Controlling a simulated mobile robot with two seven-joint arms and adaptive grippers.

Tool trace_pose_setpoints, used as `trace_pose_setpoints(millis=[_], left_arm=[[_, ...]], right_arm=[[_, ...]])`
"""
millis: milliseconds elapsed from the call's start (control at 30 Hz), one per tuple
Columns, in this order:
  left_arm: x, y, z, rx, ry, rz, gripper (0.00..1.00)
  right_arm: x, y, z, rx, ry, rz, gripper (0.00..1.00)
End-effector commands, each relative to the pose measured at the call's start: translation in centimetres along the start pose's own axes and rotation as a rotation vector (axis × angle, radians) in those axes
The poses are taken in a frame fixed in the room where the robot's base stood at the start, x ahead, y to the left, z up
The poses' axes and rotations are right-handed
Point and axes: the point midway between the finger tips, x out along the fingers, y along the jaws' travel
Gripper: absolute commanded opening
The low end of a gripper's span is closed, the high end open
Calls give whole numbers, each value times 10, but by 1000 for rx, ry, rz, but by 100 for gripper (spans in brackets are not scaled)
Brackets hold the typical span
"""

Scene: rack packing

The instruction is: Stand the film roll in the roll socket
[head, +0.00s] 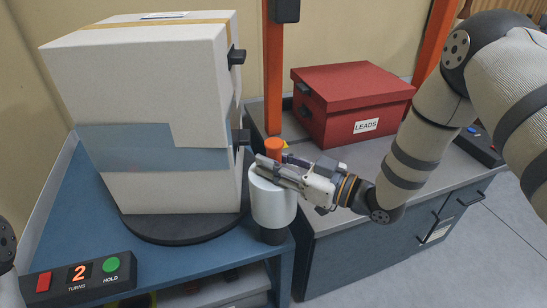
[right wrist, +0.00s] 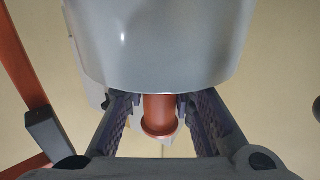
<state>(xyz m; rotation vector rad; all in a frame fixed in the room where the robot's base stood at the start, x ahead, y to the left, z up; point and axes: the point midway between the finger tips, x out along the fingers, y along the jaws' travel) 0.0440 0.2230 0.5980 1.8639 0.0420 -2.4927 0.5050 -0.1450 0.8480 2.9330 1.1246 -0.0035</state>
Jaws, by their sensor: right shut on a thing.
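The film roll (head: 273,205) is a pale cylinder with an orange core end (head: 273,146) on top. It hangs or stands upright at the right edge of the blue bench. My right gripper (head: 268,172) is shut on the orange core just above the roll's body. The right wrist view shows the core (right wrist: 158,115) between both fingers, with the roll's body (right wrist: 160,45) beyond. A dark round piece (head: 273,236), possibly the roll socket, shows directly under the roll. I cannot tell whether the roll touches it or is seated. My left gripper is out of view.
A large white carton (head: 135,75) with a blue film band stands on a dark turntable (head: 185,229) close left of the roll. A red LEADS box (head: 350,95) sits on the grey cabinet. An orange post (head: 273,75) rises behind. A control box (head: 78,280) reads 2 TURNS.

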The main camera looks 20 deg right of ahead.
Motion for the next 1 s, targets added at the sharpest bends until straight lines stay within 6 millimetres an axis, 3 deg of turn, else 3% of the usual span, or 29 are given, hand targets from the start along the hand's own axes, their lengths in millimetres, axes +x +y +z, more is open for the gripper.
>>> trace_pose_setpoints(millis=[333,367,433,467,767,867,1000], left_arm=[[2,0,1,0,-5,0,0],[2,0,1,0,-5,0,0],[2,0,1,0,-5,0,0],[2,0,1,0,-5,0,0],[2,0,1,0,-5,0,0],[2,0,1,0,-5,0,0],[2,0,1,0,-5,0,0]], right_arm=[[0,0,2,-2,6,0,0],[0,0,2,-2,6,0,28],[0,0,3,-2,5,0,44],[0,0,3,-2,5,0,47],[-2,0,6,0,-3,1,47],[-16,1,6,0,-3,2,47],[-54,1,5,1,-1,4,47]])
